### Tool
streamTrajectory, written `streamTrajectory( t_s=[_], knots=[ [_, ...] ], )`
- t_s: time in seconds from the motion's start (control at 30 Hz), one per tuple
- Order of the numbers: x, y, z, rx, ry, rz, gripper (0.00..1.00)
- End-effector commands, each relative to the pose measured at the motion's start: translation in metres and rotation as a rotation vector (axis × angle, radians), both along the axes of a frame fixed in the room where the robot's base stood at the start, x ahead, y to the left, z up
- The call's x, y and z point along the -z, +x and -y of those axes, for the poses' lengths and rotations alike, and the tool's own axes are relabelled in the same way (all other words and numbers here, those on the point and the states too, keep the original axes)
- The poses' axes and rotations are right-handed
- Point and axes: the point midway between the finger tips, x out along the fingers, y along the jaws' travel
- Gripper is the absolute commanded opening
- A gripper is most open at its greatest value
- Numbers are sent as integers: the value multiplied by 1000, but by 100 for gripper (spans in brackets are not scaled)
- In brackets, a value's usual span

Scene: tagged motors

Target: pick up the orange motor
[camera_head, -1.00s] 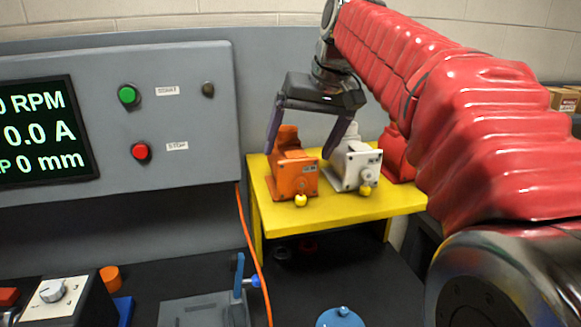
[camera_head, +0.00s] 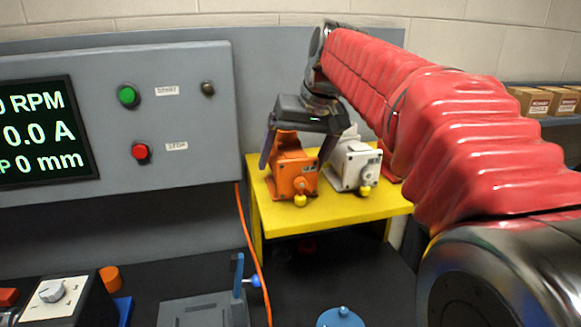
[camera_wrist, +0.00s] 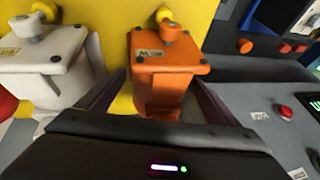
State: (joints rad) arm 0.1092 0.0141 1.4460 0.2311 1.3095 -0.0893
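The orange motor (camera_head: 295,178) stands on the left part of the yellow stand (camera_head: 262,215), with a yellow knob on its front. It also shows in the wrist view (camera_wrist: 160,60), between my fingers. My gripper (camera_head: 294,165) is open, its two dark fingers reaching down on either side of the orange motor. A gap shows between the right finger and the motor; I cannot tell if the left finger touches it. The orange motor's back is partly hidden by my gripper.
A white motor (camera_head: 356,166) stands close to the right, near my right finger. A red motor (camera_head: 393,172) is mostly hidden behind my arm. The grey control panel (camera_head: 200,110) is to the left. An orange cable (camera_head: 246,235) hangs by the stand's left edge.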

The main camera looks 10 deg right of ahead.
Motion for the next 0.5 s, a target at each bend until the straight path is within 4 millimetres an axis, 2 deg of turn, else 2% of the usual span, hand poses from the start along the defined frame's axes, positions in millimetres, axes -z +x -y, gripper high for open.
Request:
streamTrajectory(
  t_s=[0.07,0.5],
  knots=[
    [0,0,0,0,0,0,80],
    [0,0,0,0,0,0,49]
  ],
)
